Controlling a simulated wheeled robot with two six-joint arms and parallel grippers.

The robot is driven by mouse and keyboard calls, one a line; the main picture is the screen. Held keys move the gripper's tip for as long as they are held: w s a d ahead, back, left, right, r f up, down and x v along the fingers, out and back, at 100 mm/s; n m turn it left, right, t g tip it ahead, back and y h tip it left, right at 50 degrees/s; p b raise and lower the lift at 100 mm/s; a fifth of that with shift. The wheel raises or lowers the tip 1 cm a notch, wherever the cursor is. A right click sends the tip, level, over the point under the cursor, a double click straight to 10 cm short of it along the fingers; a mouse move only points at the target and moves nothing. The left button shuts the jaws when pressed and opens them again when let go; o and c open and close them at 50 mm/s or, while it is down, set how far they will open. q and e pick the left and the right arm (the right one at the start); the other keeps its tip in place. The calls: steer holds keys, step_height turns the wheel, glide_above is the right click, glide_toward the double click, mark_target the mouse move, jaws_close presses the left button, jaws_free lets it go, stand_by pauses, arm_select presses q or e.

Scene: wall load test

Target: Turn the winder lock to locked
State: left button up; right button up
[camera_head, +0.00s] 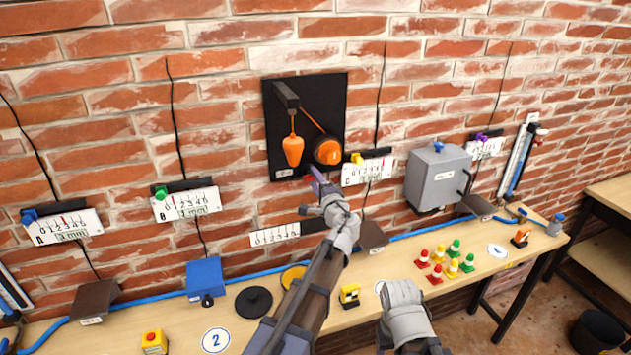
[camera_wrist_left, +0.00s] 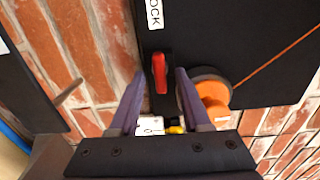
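The winder lock is a small red lever (camera_wrist_left: 159,73) on a black mount, on a black wall board (camera_wrist_left: 200,30) beside a white label ending in "OCK". The lever stands roughly upright in the left wrist view. My left gripper (camera_wrist_left: 157,85) is open, with one purple finger on each side of the lever; I cannot tell whether either touches it. In the head view my left gripper (camera_head: 318,177) is at the board's lower edge and hides the lever. The orange winder drum (camera_head: 327,151) is just above it.
An orange weight (camera_head: 293,148) hangs from a dark bracket (camera_head: 287,96) above. A scale with a yellow knob (camera_head: 366,171) is close at the right. The bench (camera_head: 130,320) below holds a blue box (camera_head: 205,277), discs and small cones.

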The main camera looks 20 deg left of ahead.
arm_select(q)
steer(key=v, duration=0.7)
steer(key=shift+s+d, duration=0.25)
steer(key=shift+s, duration=0.1)
steer(key=s+f+n+g+h+b, duration=0.25)
steer(key=s+f+n+g, duration=0.45)
steer(key=s+f, duration=0.7)
steer(key=s+d+f+g+h+b, duration=0.2)
steer(key=s+d+f+g+h, duration=0.4)
steer(key=s+d+f, duration=0.5)
steer(key=s+f+g, duration=0.1)
steer(key=s+g, duration=0.1)
steer(key=s, duration=0.2)
steer(key=shift+d+n, duration=0.2)
steer(key=shift+n, duration=0.1)
